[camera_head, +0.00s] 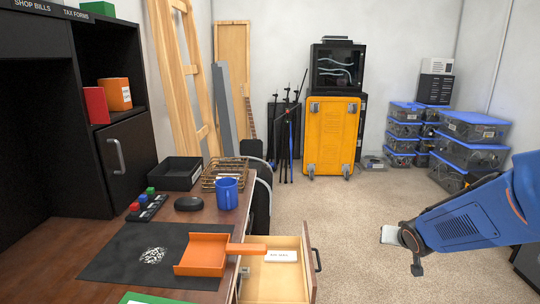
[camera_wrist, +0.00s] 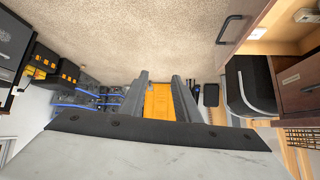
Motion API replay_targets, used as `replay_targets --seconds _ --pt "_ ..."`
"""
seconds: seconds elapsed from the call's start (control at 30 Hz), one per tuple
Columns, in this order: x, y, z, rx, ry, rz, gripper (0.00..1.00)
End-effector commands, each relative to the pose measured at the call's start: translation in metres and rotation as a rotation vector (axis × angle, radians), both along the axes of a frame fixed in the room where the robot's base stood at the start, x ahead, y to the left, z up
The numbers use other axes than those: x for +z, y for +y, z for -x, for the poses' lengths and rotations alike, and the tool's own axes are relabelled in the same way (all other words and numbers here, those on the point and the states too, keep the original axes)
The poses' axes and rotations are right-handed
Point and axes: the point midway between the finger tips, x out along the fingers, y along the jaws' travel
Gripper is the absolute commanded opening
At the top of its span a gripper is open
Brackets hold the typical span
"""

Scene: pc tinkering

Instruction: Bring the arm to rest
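My blue arm (camera_head: 465,218) reaches in from the right edge in the head view, over the carpet and clear of the desk. My gripper (camera_wrist: 160,77) shows in the wrist view with its two grey fingers apart and nothing between them. The yellow cabinet (camera_wrist: 159,103) shows far behind the gap. In the head view the arm's end hangs in free air to the right of the open drawer, touching nothing; its fingers are hard to make out there.
The desk (camera_head: 60,238) holds an orange dustpan (camera_head: 205,250), a blue mug (camera_head: 227,193) and a wire basket (camera_head: 222,171). An open drawer (camera_head: 309,262) juts toward the carpet. Blue-lidded bins (camera_head: 474,126) are stacked behind my arm. The carpet (camera_head: 350,215) between is clear.

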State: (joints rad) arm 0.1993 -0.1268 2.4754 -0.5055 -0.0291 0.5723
Motion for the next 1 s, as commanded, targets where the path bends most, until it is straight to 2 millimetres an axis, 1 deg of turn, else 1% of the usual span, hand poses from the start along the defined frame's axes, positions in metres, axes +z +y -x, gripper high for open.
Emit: replay_targets --seconds 0.03,0.1,0.27,0.4,0.57,0.8,0.9,1.0 --pt "0.011 0.003 0.012 -0.003 0.009 0.015 0.29" --pt "0.020 0.006 0.029 -0.008 0.035 0.033 0.29" --pt "0.038 0.016 0.072 -0.006 0.098 0.062 0.29" --pt "0.050 0.028 0.113 0.006 0.156 0.072 0.29" --pt "0.061 0.045 0.162 0.041 0.223 0.069 0.29" --pt "0.069 0.075 0.238 0.132 0.323 0.045 0.29" --pt "0.070 0.087 0.266 0.177 0.359 0.033 0.29" --pt "0.071 0.095 0.287 0.212 0.384 0.022 0.29"
